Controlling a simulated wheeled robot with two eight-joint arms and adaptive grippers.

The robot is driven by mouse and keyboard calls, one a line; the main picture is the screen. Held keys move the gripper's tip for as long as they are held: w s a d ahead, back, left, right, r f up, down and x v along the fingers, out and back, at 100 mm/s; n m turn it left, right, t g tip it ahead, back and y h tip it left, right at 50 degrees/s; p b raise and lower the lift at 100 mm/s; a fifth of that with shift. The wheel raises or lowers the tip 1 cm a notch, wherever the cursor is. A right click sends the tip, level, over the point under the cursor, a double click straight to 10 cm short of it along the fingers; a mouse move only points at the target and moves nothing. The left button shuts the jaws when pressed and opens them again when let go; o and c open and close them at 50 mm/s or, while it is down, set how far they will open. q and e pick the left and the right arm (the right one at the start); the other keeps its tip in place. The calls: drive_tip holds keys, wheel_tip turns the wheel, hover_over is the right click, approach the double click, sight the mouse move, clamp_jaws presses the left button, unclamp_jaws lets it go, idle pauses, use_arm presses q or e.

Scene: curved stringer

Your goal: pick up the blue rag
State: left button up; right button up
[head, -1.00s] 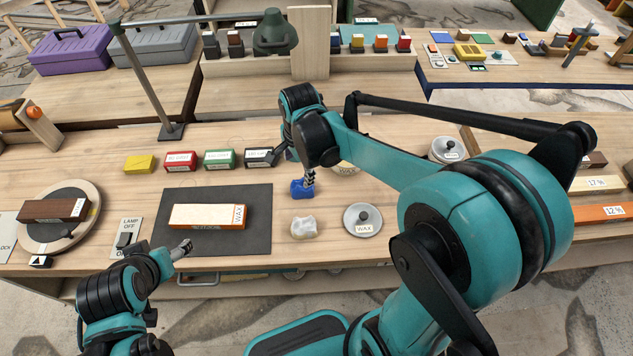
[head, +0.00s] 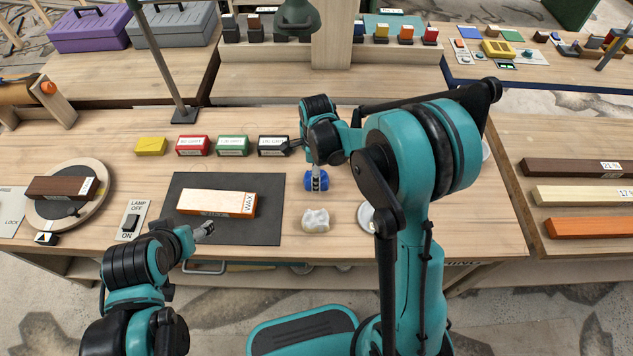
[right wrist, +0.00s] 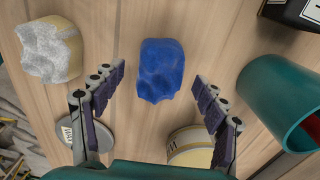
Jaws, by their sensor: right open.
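The blue rag (head: 309,181) lies crumpled on the bench, right of the dark mat, partly hidden by my right gripper in the head view. In the right wrist view the whole blue rag (right wrist: 160,70) shows between and just beyond the fingers. My right gripper (head: 317,183) points down over it; in the wrist view the right gripper (right wrist: 157,95) is open and empty, with one finger on each side of the rag's line. My left gripper (head: 206,230) is near the mat's front edge, empty; its fingertips are too small to judge.
A teal cup (right wrist: 285,100) and a tin (right wrist: 190,147) are close by. A block marked WAX (head: 217,203) rests on the mat (head: 265,228). Small boxes (head: 232,145) line up behind.

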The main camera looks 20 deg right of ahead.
drive_tip(key=shift+f, duration=0.3)
drive_tip(key=shift+r, duration=0.1)
drive_tip(key=shift+c, duration=0.4)
drive_tip(key=c, duration=1.1)
drive_tip(key=shift+c, duration=0.2)
drive_tip(key=shift+r+p, duration=0.35)
drive_tip(key=shift+r, duration=0.15)
drive_tip(key=r, duration=0.1)
drive_tip(key=r+p, duration=0.2)
drive_tip(key=r, duration=0.1)
drive_tip(key=shift+s+d, duration=0.25)
drive_tip(key=shift+d, duration=0.05)
drive_tip(key=s+d+r+p, duration=0.3)
drive_tip(key=s+d+r, duration=0.3)
drive_tip(key=s+d, duration=0.1)
drive_tip(key=shift+s+d, duration=0.2)
drive_tip(key=shift+s, duration=0.3)
